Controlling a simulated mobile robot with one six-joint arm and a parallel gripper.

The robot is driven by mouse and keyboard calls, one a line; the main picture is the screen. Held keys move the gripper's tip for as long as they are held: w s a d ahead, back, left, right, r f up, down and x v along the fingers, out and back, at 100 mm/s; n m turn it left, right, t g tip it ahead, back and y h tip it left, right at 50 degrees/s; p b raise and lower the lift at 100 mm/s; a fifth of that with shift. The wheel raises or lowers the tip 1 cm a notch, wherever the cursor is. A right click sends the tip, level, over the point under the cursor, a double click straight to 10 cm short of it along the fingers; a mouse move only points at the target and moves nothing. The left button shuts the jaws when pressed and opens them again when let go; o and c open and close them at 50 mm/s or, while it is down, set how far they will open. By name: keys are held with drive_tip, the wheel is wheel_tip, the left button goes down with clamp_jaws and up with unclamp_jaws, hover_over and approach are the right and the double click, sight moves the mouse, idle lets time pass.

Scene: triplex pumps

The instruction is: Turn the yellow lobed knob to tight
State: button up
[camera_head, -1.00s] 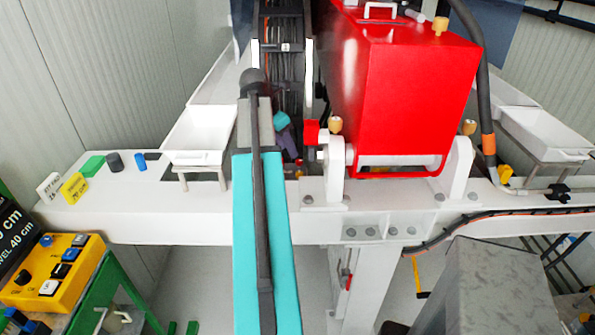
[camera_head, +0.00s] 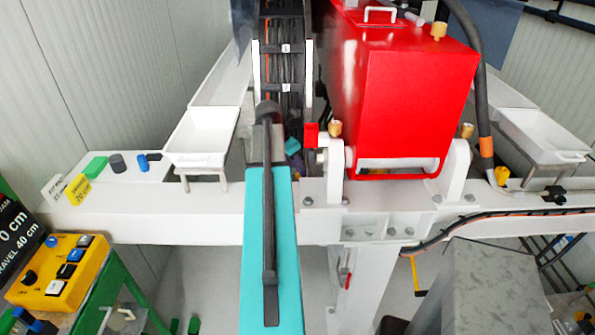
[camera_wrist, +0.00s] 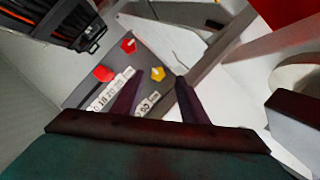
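The yellow lobed knob (camera_wrist: 158,74) shows in the wrist view, on a grey panel beyond my fingers. My gripper (camera_wrist: 159,84) has two dark purple fingers standing apart, with a gap between them. The yellow knob appears in line with that gap, close to the right fingertip; nothing is held. I cannot tell the exact distance to the knob. In the head view the knob is hidden, and my arm and the machine cover most of my gripper.
Two red knobs (camera_wrist: 128,46) are near the yellow one. Number labels (camera_wrist: 110,92) lie beside them. White beams (camera_wrist: 235,75) border the panel on the right. A cable chain (camera_wrist: 62,22) hangs upper left. The red box (camera_head: 405,100) stands right of my arm.

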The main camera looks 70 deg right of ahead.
sight(298, 175)
drive_tip(key=shift+p+x, duration=0.4)
drive_tip(key=shift+x, duration=1.2)
